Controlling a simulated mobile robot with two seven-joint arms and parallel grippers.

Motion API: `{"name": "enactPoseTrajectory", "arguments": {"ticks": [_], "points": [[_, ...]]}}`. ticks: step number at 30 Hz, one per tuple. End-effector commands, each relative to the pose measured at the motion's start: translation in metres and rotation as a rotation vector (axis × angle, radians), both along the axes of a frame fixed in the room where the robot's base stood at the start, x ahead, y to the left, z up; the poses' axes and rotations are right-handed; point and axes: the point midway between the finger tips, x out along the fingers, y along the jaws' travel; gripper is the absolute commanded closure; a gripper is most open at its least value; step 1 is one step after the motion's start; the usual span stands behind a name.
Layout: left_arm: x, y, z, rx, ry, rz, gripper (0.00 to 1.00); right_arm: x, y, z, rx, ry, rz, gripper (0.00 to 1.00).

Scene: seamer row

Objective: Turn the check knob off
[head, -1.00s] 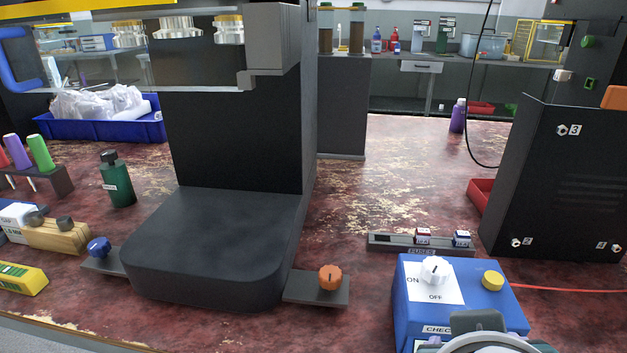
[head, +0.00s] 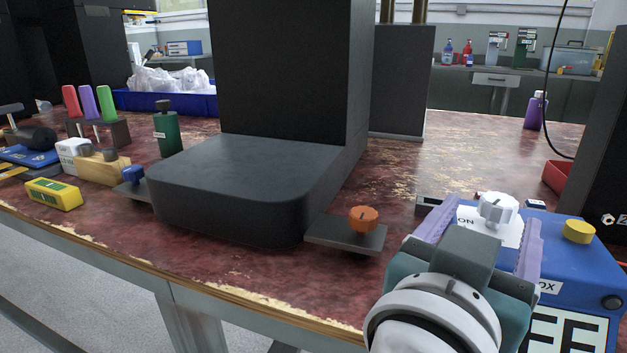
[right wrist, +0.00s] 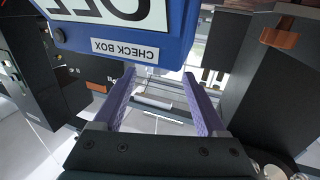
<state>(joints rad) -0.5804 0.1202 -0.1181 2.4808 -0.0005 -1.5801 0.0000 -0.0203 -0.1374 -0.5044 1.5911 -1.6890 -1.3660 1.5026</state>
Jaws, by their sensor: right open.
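The white check knob (head: 497,208) sits on a white label plate on top of the blue check box (head: 560,232). The word ON shows beside it; its pointer direction is unclear. My right gripper (head: 491,212) is open, its purple fingers showing on either side of the knob in the head view. In the right wrist view the open fingers (right wrist: 160,85) have nothing between them, and the box (right wrist: 120,38) with its CHECK BOX label lies close beyond the left finger. The knob is out of that view. My left gripper is not in view.
A yellow button (head: 579,231) is on the box top. An orange knob (head: 363,219) on a grey plate stands left of my right gripper, beside the black machine base (head: 245,185). A purple bottle (head: 535,110) stands behind. Bare red tabletop (head: 460,150) lies behind the box.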

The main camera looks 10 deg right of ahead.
Motion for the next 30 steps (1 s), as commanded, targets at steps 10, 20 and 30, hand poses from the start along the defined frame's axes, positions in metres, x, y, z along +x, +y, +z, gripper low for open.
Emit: {"name": "enactPoseTrajectory", "arguments": {"ticks": [10,20,30], "points": [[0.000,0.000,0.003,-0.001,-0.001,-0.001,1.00,0.031,-0.037,0.000,-0.001,0.002,-0.002,0.26],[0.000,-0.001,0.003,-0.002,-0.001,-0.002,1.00,0.033,-0.040,-0.001,0.000,0.001,-0.001,0.28],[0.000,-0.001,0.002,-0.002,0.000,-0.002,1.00,0.032,-0.040,-0.001,0.000,0.003,-0.001,0.66]]}}
